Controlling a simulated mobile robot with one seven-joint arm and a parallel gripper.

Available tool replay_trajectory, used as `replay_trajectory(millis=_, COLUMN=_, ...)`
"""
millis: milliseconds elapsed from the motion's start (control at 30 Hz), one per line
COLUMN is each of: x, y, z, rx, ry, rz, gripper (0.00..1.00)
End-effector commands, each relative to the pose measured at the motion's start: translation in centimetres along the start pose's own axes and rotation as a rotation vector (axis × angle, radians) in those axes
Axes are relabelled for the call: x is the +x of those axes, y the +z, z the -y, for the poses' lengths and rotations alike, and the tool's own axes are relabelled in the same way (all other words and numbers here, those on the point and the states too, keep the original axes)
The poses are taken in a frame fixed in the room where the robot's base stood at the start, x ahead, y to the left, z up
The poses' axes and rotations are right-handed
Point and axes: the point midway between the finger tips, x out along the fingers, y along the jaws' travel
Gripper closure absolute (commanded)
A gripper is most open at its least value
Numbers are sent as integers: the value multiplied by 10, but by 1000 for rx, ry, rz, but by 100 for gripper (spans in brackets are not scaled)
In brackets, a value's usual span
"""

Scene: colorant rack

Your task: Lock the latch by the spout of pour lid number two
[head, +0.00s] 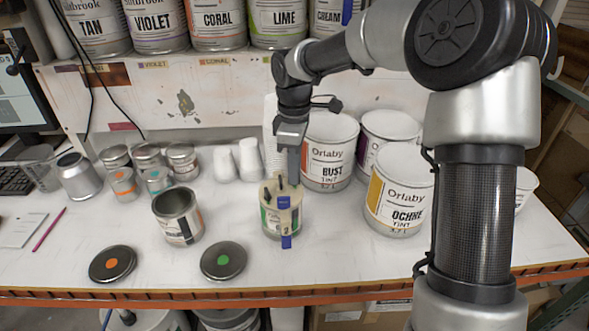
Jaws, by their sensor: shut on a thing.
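Pour lid number two (275,196) is a beige lid on a small can (281,222) with a green and white label, standing upright on the bench. Small black parts stick up from its top, and a blue piece sits at its front rim. A blue tag (286,242) with what looks like a 2 hangs at the front. My gripper (294,183) points down at the lid's right rear side, shut on a part of the lid. Its fingertips are small here, and I cannot tell spout from latch or whether the latch is locked.
Large Orlaby cans, Bust (329,150) and Ochre (400,192), stand close to the right. An open grey can (178,217) stands to the left. Two dark round lids, with an orange dot (113,264) and a green dot (223,261), lie near the front edge. White bottles (248,160) stand behind.

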Motion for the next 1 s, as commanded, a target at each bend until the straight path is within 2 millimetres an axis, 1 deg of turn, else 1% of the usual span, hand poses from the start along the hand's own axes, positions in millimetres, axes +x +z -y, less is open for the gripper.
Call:
replay_trajectory(millis=700, x=0, y=-1, z=0, rx=670, ry=1, rz=-1, gripper=100)
replay_trajectory(millis=1000, x=0, y=0, z=0, rx=905, ry=0, rz=0, gripper=100)
